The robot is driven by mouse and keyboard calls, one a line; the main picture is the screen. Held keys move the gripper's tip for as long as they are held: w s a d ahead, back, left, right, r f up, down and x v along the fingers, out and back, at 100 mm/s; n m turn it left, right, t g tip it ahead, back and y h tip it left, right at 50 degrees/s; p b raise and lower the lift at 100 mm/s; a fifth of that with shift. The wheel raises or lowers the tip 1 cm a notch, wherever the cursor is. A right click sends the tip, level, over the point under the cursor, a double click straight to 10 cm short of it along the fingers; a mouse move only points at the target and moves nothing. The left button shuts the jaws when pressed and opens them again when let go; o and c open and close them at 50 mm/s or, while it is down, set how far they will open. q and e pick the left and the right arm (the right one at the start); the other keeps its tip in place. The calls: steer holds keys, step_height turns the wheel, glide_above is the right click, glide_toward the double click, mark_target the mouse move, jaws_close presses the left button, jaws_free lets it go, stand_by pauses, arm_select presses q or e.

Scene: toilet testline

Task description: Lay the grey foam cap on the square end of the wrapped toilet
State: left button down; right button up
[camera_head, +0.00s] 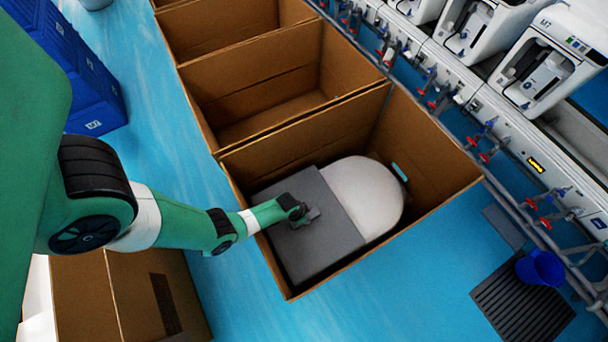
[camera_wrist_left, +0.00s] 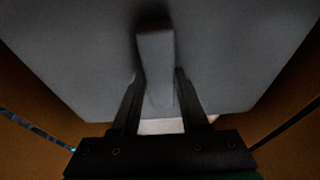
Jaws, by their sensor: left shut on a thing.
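The grey foam cap (camera_head: 318,240) is a square slab inside the near cardboard box (camera_head: 436,170). It covers the square end of the wrapped toilet, whose pale rounded end (camera_head: 367,194) shows to its right. I cannot tell whether the cap rests fully on the toilet. My left gripper (camera_head: 302,215) reaches into the box over the cap. In the left wrist view, the left gripper (camera_wrist_left: 158,98) is shut on the raised grip (camera_wrist_left: 155,50) of the cap (camera_wrist_left: 230,50). The toilet's square end is hidden under the cap. My right gripper is not in view.
More open cardboard boxes (camera_head: 265,85) stand in a row behind. A blue crate stack (camera_head: 75,75) is at the upper left. Pipes with red and blue valves (camera_head: 480,150) run along the right. A blue bucket (camera_head: 541,268) stands on a dark grate (camera_head: 515,305).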

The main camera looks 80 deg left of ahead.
arm_select(q)
steer(key=shift+f+b, duration=0.35)
steer(key=shift+f, duration=0.1)
stand_by(0.6)
steer(key=shift+c, duration=1.7)
jaws_free()
steer(key=p+v, duration=0.8)
steer(key=v, duration=0.3)
steer(key=shift+r, duration=0.35)
steer(key=shift+s, duration=0.15)
